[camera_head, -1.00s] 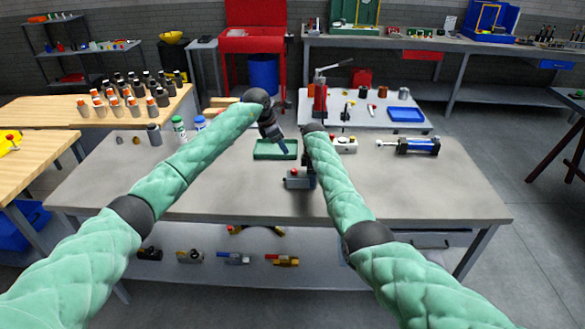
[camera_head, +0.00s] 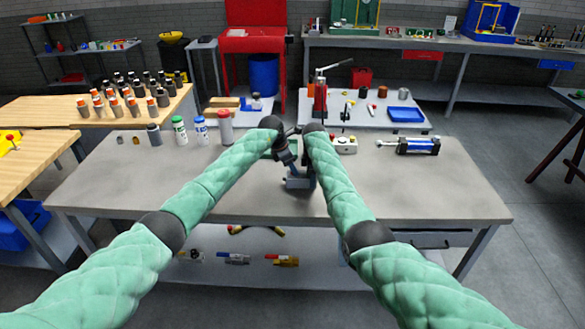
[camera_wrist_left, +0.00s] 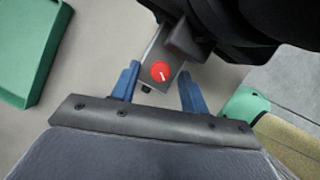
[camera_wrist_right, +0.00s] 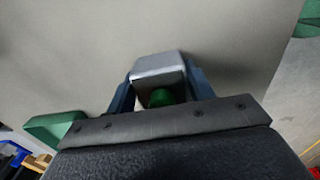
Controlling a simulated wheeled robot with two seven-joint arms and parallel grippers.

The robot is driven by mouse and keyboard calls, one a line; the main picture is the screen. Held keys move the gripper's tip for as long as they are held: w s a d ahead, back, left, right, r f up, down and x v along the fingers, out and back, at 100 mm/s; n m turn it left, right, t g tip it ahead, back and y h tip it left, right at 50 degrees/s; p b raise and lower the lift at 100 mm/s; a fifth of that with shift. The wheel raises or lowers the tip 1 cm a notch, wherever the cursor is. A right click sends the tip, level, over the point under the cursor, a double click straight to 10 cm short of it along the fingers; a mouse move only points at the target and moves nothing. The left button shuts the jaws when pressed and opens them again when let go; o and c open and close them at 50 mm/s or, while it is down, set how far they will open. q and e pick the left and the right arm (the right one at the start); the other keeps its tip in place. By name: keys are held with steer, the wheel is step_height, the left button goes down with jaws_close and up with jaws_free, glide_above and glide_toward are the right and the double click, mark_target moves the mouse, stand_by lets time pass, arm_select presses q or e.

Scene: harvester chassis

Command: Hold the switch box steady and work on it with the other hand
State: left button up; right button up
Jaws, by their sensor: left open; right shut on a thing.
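The switch box (camera_head: 297,183) is a small grey box on the grey table, in front of the green tray. Its red knob with a white mark (camera_wrist_left: 161,72) faces the left wrist camera. A green button (camera_wrist_right: 160,97) shows on the box in the right wrist view. My right gripper (camera_wrist_right: 161,88) is shut on the box, one blue finger along each side. My left gripper (camera_wrist_left: 158,88) is open, its two blue fingers on either side of the knob end; I cannot tell whether they touch it. In the head view my arms partly hide the box.
The green tray (camera_wrist_left: 28,45) lies close by, partly behind my left arm in the head view. Several bottles (camera_head: 180,130) stand at the back left. A blue cylinder device (camera_head: 417,146) lies at the right. The table's right front is clear.

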arm_select(q)
steer(key=shift+d+f, duration=0.2)
steer(key=shift+f, duration=0.2)
jaws_close()
steer(key=shift+w, duration=0.1)
steer(key=shift+a+n, duration=0.1)
steer(key=shift+n, duration=0.2)
steer(key=shift+n+t+y, duration=0.3)
steer(key=shift+n+t, duration=0.1)
steer(key=shift+n, duration=0.5)
steer(key=shift+n+t+y, duration=0.4)
steer(key=shift+n+t, duration=0.2)
steer(key=shift+n, duration=1.2)
